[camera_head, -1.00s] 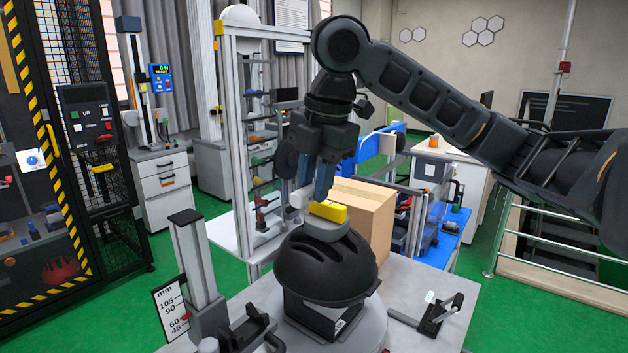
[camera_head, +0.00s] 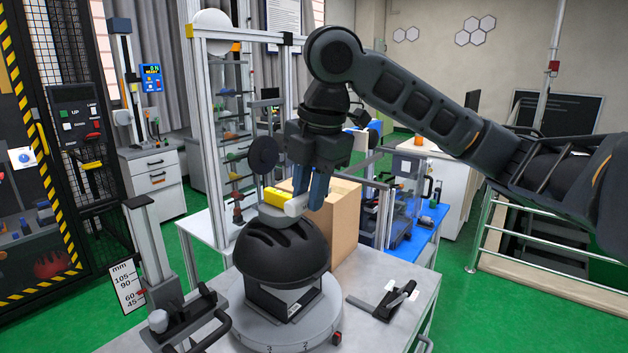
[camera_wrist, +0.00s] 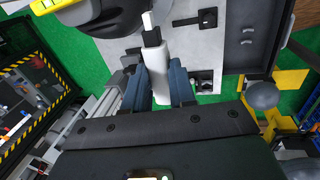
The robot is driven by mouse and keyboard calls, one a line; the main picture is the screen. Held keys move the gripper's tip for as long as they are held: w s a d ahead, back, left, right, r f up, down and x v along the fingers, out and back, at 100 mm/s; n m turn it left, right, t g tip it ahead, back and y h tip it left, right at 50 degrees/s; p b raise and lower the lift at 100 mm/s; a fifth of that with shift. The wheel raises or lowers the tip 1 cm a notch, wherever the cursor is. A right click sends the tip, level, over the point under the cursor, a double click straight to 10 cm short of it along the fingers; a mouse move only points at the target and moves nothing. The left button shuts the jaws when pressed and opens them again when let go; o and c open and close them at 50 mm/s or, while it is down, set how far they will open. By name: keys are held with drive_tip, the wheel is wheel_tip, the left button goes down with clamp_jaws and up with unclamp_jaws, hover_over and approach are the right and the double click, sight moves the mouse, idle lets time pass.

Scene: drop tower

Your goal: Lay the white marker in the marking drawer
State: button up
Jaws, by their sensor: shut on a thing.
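The white marker (camera_wrist: 161,75) has a dark band and a white tip and lies between my gripper's blue fingers in the wrist view. In the head view, my gripper (camera_head: 307,190) is shut on the white marker (camera_head: 296,206), at the right end of the yellow level above the black helmet. Whether the marker touches anything there I cannot tell. A white cabinet with drawers (camera_head: 155,183) stands at the back left, its drawers shut. I cannot tell which drawer is the marking drawer.
The black helmet (camera_head: 282,252) sits on a round turntable, with the yellow level (camera_head: 262,197) on top. A cardboard box (camera_head: 345,215) stands close behind. A height gauge post (camera_head: 152,248) is at left and a black clamp (camera_head: 388,299) at right. Green floor (camera_head: 480,310) is open at right.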

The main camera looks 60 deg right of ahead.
drive_tip(key=w+a+f+m, duration=0.3)
drive_tip(key=a+f+m, duration=0.2)
drive_tip(key=f, duration=0.8)
drive_tip(key=w+a+f+m+g+h, duration=0.1)
drive_tip(key=w+a+f+m, duration=0.3)
drive_tip(key=a+f, duration=0.8)
drive_tip(key=w+a+f+m+g, duration=0.1)
drive_tip(key=w+a+f+m, duration=0.2)
drive_tip(key=f, duration=1.3)
drive_tip(key=shift+w+a+m+h, duration=0.2)
drive_tip(key=shift+a+m, duration=0.6)
drive_tip(key=shift+a, duration=0.55)
drive_tip(key=shift+w+a+m+h, duration=0.1)
drive_tip(key=shift+w+a+m, duration=0.1)
drive_tip(key=shift+a+m, duration=0.9)
drive_tip(key=shift+w+a+r+n, duration=0.3)
drive_tip(key=shift+w+a+r, duration=0.15)
drive_tip(key=shift+a, duration=0.15)
drive_tip(key=shift+f, duration=0.1)
